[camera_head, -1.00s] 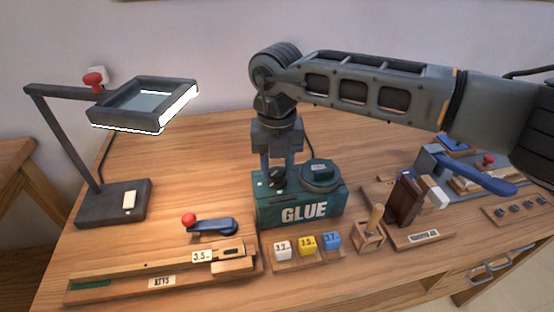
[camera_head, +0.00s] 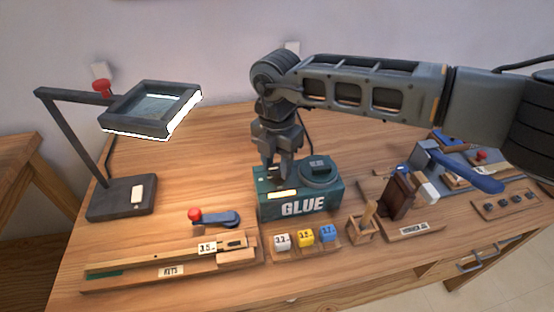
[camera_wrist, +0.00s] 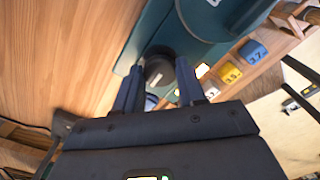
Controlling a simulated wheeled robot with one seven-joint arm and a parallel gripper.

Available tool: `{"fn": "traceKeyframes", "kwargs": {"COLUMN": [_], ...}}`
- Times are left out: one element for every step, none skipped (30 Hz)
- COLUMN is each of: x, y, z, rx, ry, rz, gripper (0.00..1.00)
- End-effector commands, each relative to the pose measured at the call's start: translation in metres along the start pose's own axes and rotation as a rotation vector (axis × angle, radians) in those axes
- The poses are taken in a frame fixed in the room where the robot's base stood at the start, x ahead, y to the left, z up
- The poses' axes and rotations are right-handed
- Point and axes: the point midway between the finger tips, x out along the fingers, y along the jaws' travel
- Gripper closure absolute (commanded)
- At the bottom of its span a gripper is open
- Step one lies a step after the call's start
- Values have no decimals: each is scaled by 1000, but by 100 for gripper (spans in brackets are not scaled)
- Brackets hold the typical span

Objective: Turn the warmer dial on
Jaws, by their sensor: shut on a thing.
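The glue warmer (camera_head: 330,203) is a green box marked GLUE, with a round dark lid (camera_head: 319,172) on its right part. The black warmer dial (camera_wrist: 160,68) sits between my two fingers in the wrist view. My gripper (camera_head: 276,176) points down at the left part of the box and is shut on the dial. In the head view the fingers mostly hide the dial. A small panel (camera_head: 284,194) on the box beside the dial glows warm white. It also shows bright in the wrist view (camera_wrist: 202,70).
A magnifier lamp (camera_head: 122,197) stands at the left. A key gauge (camera_head: 170,270), a blue lever with a red knob (camera_head: 217,217) and numbered cubes (camera_head: 306,238) lie in front. Wooden holders and a blue-handled tool (camera_head: 465,172) are at the right.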

Motion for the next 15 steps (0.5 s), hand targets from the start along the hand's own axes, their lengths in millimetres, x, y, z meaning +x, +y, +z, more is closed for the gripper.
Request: {"fn": "traceKeyframes", "kwargs": {"x": [-2,-2,-2,-2,-2,-1,-2,-1,-2,-2,-2,-2,-2,-2,-2], "y": [1,1,1,1,1,1,1,1,1,1,1,1,1,1,1], "z": [2,2,2,2,2,2,2,2,2,2,2,2,2,2,2], "rx": [7,9,11,13,13,14,14,14,13,13,13,13,13,13,13], "ry": [-3,-3,-3,-3,-3,-3,-3,-3,-3,-3,-3,-3,-3,-3,-3], "rz": [3,3,3,3,3,3,3,3,3,3,3,3,3,3,3], "gripper": [91,91,91,91,91,91,91,91,91,91,91,91,91,59,55]}}
